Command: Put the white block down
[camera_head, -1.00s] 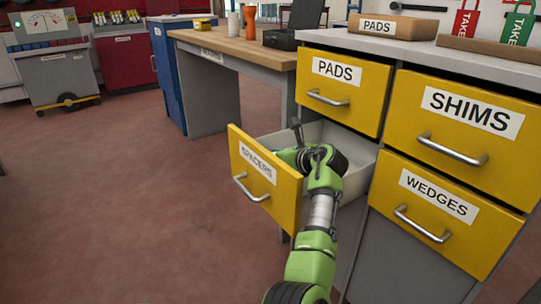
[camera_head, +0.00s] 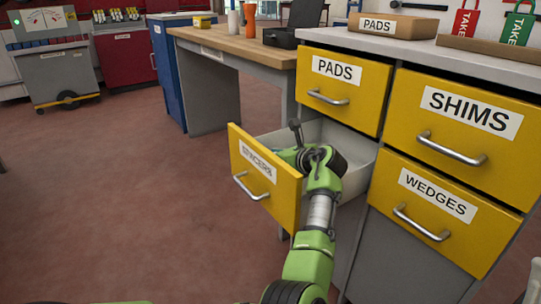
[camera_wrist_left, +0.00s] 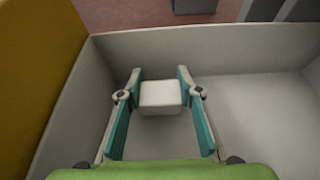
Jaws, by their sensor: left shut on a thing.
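The white block (camera_wrist_left: 160,98) is in the left wrist view, between the two fingers of my left gripper (camera_wrist_left: 160,76), which is shut on it. Block and fingers are inside the open SPACERS drawer (camera_head: 262,181), low over its pale floor; I cannot tell whether the block touches the floor. In the head view my left arm reaches down into this drawer, and the fingers and block are hidden. My right gripper is not in view.
The drawer's yellow front (camera_wrist_left: 32,70) is close on the left in the wrist view; bare drawer floor (camera_wrist_left: 260,115) lies to the right. Shut PADS (camera_head: 343,91), SHIMS (camera_head: 465,118) and WEDGES (camera_head: 440,210) drawers surround the open one. A wooden bench (camera_head: 235,47) stands behind.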

